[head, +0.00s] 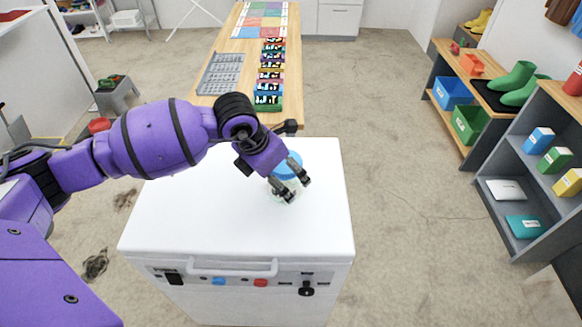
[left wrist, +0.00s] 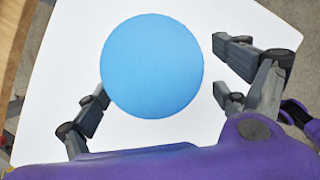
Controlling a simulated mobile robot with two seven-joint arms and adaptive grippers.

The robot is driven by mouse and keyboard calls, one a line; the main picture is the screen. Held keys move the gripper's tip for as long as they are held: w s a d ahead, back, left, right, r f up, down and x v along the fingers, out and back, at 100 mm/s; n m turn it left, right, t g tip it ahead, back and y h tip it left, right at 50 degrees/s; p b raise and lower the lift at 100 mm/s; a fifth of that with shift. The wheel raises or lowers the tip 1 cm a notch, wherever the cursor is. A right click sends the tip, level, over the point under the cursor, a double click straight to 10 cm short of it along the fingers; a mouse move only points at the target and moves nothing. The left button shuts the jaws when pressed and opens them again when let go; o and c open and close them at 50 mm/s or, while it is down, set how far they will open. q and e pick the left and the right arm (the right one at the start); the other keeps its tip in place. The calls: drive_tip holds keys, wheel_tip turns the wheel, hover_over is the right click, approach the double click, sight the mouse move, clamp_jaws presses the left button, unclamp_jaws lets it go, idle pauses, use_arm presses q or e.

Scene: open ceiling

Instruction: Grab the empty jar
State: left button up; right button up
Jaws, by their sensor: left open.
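The jar, with a round blue lid (head: 289,165), stands on the white top of a chest-like appliance (head: 200,215). Its body is mostly hidden behind my left gripper in the head view; a faint clear part shows near the fingertips. My left gripper (head: 296,189) is open at the jar, its fingers pointing down towards the white top. In the left wrist view the blue lid (left wrist: 152,66) fills the space between the spread fingers. My right gripper is not in view.
The white top is otherwise clear. A wooden table (head: 288,90) behind it bears a grey rack (head: 220,75), colourful boxes (head: 269,75) and coloured mats. Shelves (head: 525,180) with boots, boxes and bins stand at the right.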

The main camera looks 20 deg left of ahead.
use_arm(q)
drive_tip(key=x, duration=0.4)
drive_tip(key=shift+w+r, duration=0.1)
drive_tip(key=c, duration=1.5)
drive_tip(key=shift+r, duration=0.2)
